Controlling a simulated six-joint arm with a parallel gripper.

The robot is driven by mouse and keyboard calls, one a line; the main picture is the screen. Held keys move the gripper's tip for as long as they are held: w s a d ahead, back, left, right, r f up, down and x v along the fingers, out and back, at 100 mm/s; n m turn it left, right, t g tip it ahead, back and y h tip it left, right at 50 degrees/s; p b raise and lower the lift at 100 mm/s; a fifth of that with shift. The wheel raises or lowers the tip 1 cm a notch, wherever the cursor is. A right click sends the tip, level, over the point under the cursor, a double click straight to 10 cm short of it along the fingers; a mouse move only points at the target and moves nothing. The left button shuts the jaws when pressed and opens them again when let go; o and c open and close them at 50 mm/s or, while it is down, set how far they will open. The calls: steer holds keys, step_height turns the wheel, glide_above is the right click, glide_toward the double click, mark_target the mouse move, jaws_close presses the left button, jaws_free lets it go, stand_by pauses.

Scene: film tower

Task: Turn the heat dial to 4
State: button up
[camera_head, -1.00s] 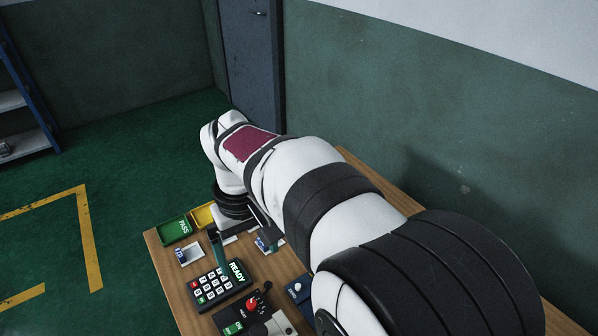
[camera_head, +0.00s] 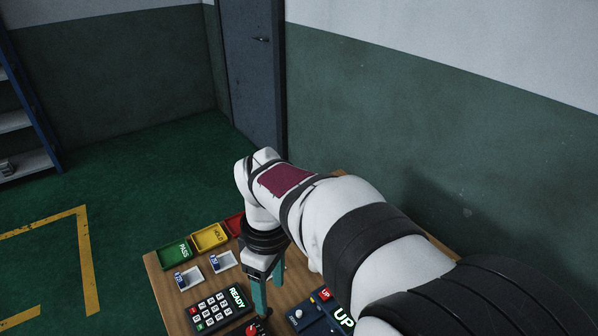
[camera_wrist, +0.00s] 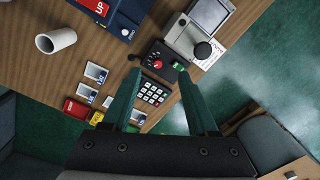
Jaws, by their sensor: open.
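The heat dial, seemingly the red knob (camera_wrist: 158,64) on a black panel, shows in the wrist view between and beyond my fingertips. In the head view its red top (camera_head: 256,328) is cut by the bottom edge. Its setting is too small to read. A green lit button (camera_wrist: 178,67) sits beside it. My gripper (camera_wrist: 160,76) is open and empty, with its two green fingers spread and pointing down. In the head view my gripper (camera_head: 268,290) hangs over the table, right of the keypad and behind the dial. No contact with the dial shows.
The keypad (camera_head: 217,311) with a READY display stands near the dial. Green, yellow and red trays line the back. A blue UP panel (camera_head: 312,318) is at right. In the wrist view a white cup (camera_wrist: 60,40) and a grey machine (camera_wrist: 191,38) flank the dial.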

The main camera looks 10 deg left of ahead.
mark_target(251, 331)
steer(key=w+a+f+n, duration=0.1)
steer(key=a+f+n, duration=0.25)
steer(key=a, duration=0.25)
steer(key=shift+n, duration=0.35)
step_height(251, 331, down, 15)
steer(key=shift+s+d+r, duration=0.1)
steer(key=shift+s+r, duration=0.05)
steer(key=shift+r, duration=0.05)
jaws_close()
